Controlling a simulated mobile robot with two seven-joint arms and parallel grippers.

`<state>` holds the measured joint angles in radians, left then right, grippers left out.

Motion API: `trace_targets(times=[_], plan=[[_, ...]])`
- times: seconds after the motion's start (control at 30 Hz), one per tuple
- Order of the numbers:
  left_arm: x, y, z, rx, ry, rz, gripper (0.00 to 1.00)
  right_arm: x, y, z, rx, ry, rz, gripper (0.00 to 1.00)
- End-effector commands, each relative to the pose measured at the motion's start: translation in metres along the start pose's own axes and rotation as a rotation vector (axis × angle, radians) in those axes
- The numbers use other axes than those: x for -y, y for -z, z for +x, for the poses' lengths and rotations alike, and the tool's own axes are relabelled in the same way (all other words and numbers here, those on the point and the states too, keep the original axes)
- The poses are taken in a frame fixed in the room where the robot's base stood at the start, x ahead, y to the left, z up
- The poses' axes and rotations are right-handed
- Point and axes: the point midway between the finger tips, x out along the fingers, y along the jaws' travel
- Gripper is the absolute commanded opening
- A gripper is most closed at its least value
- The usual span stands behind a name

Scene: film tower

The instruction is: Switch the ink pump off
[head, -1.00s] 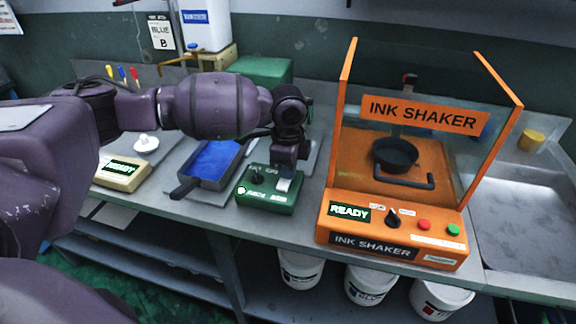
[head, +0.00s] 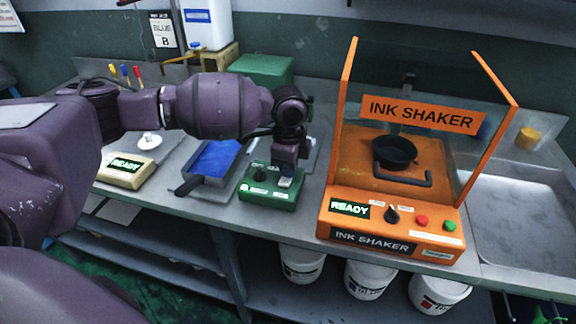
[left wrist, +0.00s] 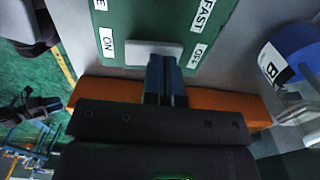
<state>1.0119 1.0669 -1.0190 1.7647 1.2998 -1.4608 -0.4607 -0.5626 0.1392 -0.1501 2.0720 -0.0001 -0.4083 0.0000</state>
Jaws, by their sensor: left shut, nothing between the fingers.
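The ink pump, a green box (head: 256,193) with a black knob (head: 260,173) and a pale switch (head: 285,182), sits on the bench left of the ink shaker. My left gripper (head: 288,172) reaches down over the switch side of the box. In the left wrist view the green panel (left wrist: 150,25) carries ON, OFF and FAST labels, with a white switch (left wrist: 135,50) between ON and OFF. The shut blue fingertips (left wrist: 163,60) are at the switch, toward its OFF side; whether they touch it I cannot tell. My right gripper is not in view.
The orange ink shaker (head: 365,235) stands close to the right. A blue ink tray (head: 212,160) and a cream box reading READY (head: 124,172) are to the left. A green box (head: 262,70) stands behind. White buckets (head: 370,278) are below the bench.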

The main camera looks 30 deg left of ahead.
Motion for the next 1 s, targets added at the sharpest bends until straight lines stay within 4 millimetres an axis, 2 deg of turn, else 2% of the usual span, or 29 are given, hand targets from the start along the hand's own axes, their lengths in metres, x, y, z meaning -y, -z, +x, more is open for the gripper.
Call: trace_targets(times=[0.27,0.83,1.0], plan=[[-0.006,0.0,-0.003,0.0,0.0,0.001,0.0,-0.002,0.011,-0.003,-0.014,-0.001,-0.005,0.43],[-0.006,0.0,-0.002,0.0,-0.001,0.0,0.0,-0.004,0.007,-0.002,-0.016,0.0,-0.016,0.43],[-0.011,0.0,-0.028,-0.002,0.007,-0.002,0.0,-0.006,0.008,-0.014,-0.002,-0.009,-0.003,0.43]])
